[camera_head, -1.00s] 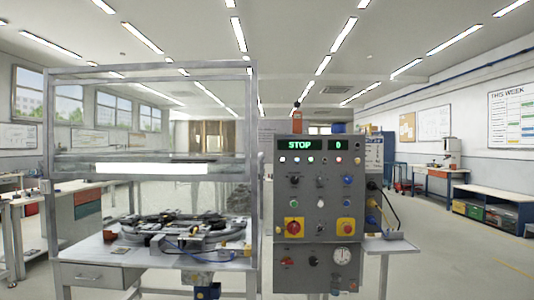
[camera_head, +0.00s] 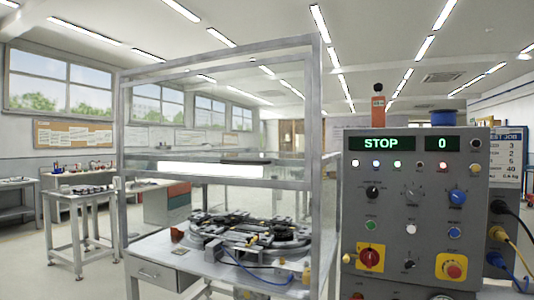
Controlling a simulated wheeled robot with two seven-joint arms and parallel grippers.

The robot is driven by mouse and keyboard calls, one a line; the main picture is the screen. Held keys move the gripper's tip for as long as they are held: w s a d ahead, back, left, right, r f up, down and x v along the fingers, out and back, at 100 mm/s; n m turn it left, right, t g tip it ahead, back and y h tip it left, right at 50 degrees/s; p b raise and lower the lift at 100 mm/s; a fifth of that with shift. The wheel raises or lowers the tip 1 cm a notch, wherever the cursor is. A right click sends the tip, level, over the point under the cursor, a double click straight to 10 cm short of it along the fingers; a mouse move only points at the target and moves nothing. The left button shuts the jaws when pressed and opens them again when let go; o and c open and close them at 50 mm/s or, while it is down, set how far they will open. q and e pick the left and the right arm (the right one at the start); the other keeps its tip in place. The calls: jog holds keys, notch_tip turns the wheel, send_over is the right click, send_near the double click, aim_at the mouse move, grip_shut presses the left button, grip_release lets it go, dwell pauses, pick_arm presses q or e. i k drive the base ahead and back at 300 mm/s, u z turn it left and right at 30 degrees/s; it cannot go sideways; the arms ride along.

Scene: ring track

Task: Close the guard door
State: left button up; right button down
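The guard frame (camera_head: 326,130) is a grey metal cage over the ring-track table at the picture's middle left. The guard door (camera_head: 220,181) appears as a clear panel in the front upper half, with a grey bar along its lower edge. Below that bar the front looks open, and the ring track (camera_head: 260,235) shows on the table. The clear panel is hard to make out. Neither of my grippers is in view.
A grey control panel (camera_head: 420,215) stands close at the right, its display reading STOP and 0. Cables hang at its right side. The table (camera_head: 165,255) has a drawer at the front. A small side table (camera_head: 75,195) stands at the left, with free floor around it.

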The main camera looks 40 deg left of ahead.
aim_at(275, 185)
jog(key=u, duration=0.6)
jog(key=i, duration=0.75)
jog(key=u, duration=0.8)
